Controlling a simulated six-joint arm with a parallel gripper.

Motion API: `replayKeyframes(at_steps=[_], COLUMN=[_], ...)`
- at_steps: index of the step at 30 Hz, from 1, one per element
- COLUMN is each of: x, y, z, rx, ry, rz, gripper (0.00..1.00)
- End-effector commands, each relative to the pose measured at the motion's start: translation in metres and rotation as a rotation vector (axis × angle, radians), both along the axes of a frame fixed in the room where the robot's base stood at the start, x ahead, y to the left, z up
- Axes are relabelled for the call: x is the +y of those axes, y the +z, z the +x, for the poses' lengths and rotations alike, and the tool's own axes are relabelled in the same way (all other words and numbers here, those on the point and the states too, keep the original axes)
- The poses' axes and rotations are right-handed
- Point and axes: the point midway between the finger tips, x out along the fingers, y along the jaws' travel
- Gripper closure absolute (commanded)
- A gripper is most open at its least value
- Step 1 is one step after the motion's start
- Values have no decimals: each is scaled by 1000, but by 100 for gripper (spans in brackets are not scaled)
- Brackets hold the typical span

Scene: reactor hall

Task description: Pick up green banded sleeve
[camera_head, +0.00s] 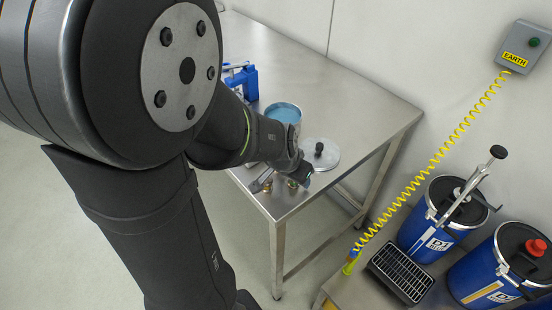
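My arm reaches from the left over the steel table (370,107), and its end, my gripper (301,178), is low over the table's front corner. The gripper is small and seen from behind, so I cannot tell whether it is open or shut. A small brass-coloured piece (268,187) stands near the table edge, left of the gripper. Another brass-coloured piece (292,184) is close beside or under the gripper, partly hidden. I cannot make out a green band on either piece, so I cannot tell which is the green banded sleeve.
An open tin with blue contents (284,113), a round lid with a black knob (320,154) and a blue object (244,82) are on the table. At right are two blue drums (437,243) (478,290), a black grate (402,273) and a yellow coiled cable (433,163).

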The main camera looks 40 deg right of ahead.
Motion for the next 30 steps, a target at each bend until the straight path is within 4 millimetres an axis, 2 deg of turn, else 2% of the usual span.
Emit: replayKeyframes(at_steps=[10,15,18,30], x=[-2,-2,-2,-2], y=[-4,-4,-4,2], z=[0,0,0,1], rx=[0,0,0,-1], ry=[0,0,0,1], rz=[0,0,0,-3], gripper=[47,80,95,95])
